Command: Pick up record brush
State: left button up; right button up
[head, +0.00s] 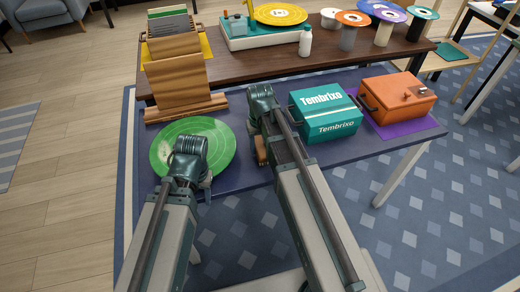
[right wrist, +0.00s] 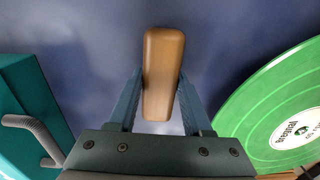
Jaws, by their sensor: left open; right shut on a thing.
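The record brush (right wrist: 162,75) is a tan wooden block with rounded ends. In the right wrist view it stands between the two fingers of my right gripper (right wrist: 163,105), which is shut on it. In the head view a small part of the brush (head: 261,150) shows beside my right gripper (head: 258,140), above the blue tabletop; the arm hides the rest. I cannot tell whether the brush touches the table. My left gripper (head: 190,183) is open over the front part of the green record (head: 215,140); its fingertips are largely hidden.
The green record lies left of the brush. A teal Tembrixo box (head: 328,113) and an orange case (head: 405,92) on a purple mat (head: 405,130) stand to the right. A wooden record rack (head: 180,82) is behind left. A turntable (head: 262,32) and spools stand on the brown shelf (head: 350,55).

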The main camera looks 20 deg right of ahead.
aim_at(259, 146)
grip_shut()
notch_tip(259, 146, up, 10)
jog(key=p, duration=1)
jog(key=shift+o, duration=2.1)
grip_release()
jog(key=c, duration=0.5)
jog(key=shift+a, duration=0.1)
